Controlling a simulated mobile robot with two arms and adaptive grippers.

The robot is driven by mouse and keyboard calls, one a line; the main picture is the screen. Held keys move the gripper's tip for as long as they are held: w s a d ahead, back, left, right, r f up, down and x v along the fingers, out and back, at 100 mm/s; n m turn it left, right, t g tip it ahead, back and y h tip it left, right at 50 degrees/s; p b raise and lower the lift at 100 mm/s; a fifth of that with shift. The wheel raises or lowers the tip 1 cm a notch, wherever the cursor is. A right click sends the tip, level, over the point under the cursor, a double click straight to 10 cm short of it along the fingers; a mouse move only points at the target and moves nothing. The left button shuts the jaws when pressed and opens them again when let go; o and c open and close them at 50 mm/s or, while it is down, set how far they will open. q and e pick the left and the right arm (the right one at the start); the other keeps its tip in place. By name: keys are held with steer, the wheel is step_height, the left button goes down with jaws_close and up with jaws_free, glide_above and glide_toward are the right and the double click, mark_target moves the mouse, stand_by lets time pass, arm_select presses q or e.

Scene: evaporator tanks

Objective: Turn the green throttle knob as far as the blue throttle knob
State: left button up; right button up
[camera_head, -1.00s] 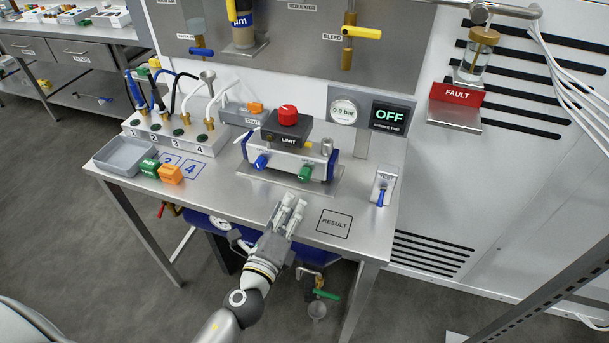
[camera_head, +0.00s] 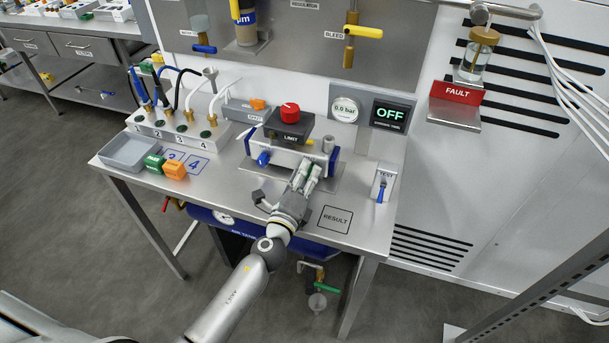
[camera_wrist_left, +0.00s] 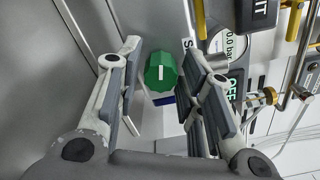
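The blue throttle knob (camera_head: 263,158) is on the front left of the valve block (camera_head: 283,157) on the steel table. The green throttle knob (camera_wrist_left: 161,72) is on the right of the same block. In the left wrist view it has a white line on its face and sits between the fingers of my left gripper (camera_wrist_left: 163,80). Gaps show beside the knob, so the fingers are open around it. In the head view my left gripper (camera_head: 306,174) is at the block's front and mostly hides the green knob. My right gripper is not in view.
A red LIMIT knob (camera_head: 290,112) tops the block. The gauge (camera_head: 345,109) reads about 0.0 bar, and the display (camera_head: 392,115) says OFF. A RESULT square (camera_head: 335,219) and a blue TEST lever (camera_head: 381,194) lie to the right. A grey tray (camera_head: 128,153) stands left.

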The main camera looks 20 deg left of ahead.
arm_select(q)
steer(key=c, duration=0.8)
steer(key=shift+o, duration=0.2)
steer(key=shift+m, duration=0.3)
steer(key=m, duration=0.3)
steer(key=shift+p, duration=0.3)
steer(key=m, duration=0.3)
steer(key=shift+p, duration=0.3)
steer(key=m+p, duration=0.1)
steer(key=m, duration=0.3)
steer(key=shift+r, duration=0.1)
steer(key=shift+m+p, duration=0.6)
steer(key=shift+m, duration=0.9)
